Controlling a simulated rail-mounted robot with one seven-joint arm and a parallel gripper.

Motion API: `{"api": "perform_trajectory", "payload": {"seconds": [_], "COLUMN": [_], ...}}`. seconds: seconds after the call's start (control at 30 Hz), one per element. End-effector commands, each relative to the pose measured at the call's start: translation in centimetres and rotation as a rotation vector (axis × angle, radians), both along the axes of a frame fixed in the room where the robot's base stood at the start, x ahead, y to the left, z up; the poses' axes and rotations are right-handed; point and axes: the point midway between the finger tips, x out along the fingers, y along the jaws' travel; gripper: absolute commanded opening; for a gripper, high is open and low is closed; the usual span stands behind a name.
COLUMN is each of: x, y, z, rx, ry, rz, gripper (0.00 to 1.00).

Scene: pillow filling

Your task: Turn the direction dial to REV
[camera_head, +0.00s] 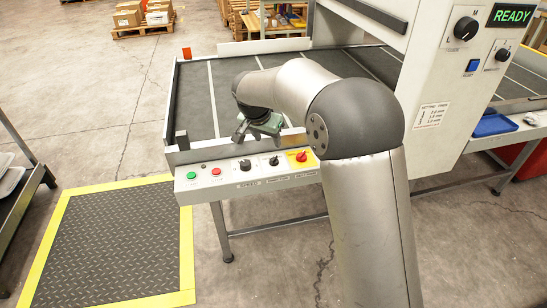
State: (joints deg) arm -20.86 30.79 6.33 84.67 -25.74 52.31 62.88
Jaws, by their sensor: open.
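The control strip (228,180) runs along the front edge of the machine's conveyor bed. On it, from left to right, are a green button, a red button, a black knob (245,165), a smaller dark dial (273,160) on a pale plate, and a red switch on yellow. The labels are too small to read surely, so I cannot confirm which is the direction dial or where it points. My gripper (258,129) is open, above the bed's front edge behind the knobs.
A tall white cabinet (440,115) stands right, with dials, a blue RESET button and a READY display (511,15). A front rail (205,152) borders the bed behind the strip. A black mat with yellow edges (120,240) lies front left. Bare floor surrounds it.

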Motion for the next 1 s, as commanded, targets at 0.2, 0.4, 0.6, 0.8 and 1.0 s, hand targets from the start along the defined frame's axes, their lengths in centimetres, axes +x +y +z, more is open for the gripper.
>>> {"api": "perform_trajectory", "payload": {"seconds": [0.2, 0.4, 0.6, 0.8, 1.0], "x": [1.7, 3.0, 3.8, 4.0, 4.0], "y": [-0.8, -1.3, -1.6, -1.7, -1.7], "z": [-4.8, -8.3, -10.1, -10.6, -10.6], "rx": [0.000, 0.000, 0.000, 0.000, 0.000], "ry": [0.003, 0.003, 0.001, 0.000, 0.000], "rz": [0.001, 0.001, 0.001, 0.001, 0.001], "gripper": [0.49, 0.49, 0.49, 0.49, 0.41]}}
